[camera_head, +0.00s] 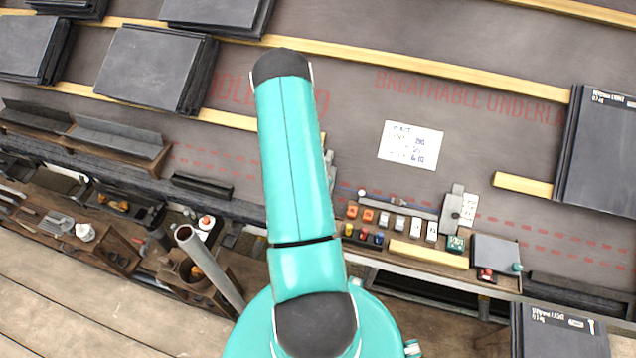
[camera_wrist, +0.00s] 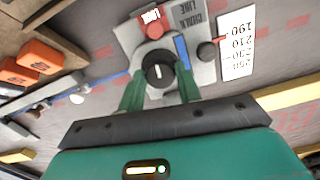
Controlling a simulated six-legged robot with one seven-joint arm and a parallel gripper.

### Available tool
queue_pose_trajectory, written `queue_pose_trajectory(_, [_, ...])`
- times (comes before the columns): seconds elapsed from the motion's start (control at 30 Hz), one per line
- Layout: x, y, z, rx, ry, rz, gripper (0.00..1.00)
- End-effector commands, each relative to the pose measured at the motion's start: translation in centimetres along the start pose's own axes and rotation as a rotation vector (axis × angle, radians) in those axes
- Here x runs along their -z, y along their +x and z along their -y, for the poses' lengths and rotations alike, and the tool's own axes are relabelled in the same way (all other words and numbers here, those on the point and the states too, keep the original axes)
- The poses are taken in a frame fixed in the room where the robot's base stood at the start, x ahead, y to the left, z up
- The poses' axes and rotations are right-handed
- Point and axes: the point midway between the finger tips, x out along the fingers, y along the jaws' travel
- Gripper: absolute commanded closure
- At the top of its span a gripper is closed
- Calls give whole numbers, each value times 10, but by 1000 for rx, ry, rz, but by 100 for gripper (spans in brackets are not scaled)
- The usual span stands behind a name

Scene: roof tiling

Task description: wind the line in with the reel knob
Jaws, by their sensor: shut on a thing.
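In the wrist view, a grey chalk line reel (camera_wrist: 203,72) lies on the underlay, marked with letters that read upside down. Its round dark knob (camera_wrist: 157,70) carries a white mark. My gripper (camera_wrist: 159,80) has its two green fingers closed on either side of this knob. A red labelled piece (camera_wrist: 153,20) sits beyond the knob, a blue strip (camera_wrist: 183,52) beside it. A white number scale (camera_wrist: 237,42) lies to the right, with a small dark round part (camera_wrist: 207,50) and red pointer near it. In the head view my arm hides the gripper and most of the reel.
Orange blocks (camera_wrist: 38,55) lie left in the wrist view. In the head view, a tray of small blocks (camera_head: 393,247) stands right of my arm. Slate stacks (camera_head: 155,68) rest on the battens (camera_head: 430,66). A paper note (camera_head: 411,146) lies on open underlay.

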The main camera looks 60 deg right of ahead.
Motion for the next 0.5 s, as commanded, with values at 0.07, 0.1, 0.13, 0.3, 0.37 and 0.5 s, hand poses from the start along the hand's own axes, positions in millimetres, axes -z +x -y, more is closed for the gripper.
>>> queue_pose_trajectory(0.07, [0, 0, -1, 3, 75, 1, 89])
queue_pose_trajectory(0.1, [0, 0, -1, 4, 113, 0, 89])
queue_pose_trajectory(0.13, [0, 0, -1, 5, 142, 0, 89])
queue_pose_trajectory(0.3, [0, 0, -1, 12, 302, 1, 89])
queue_pose_trajectory(0.37, [0, 0, 0, 14, 355, 1, 89])
queue_pose_trajectory(0.5, [0, 0, 0, 19, 473, 1, 89])
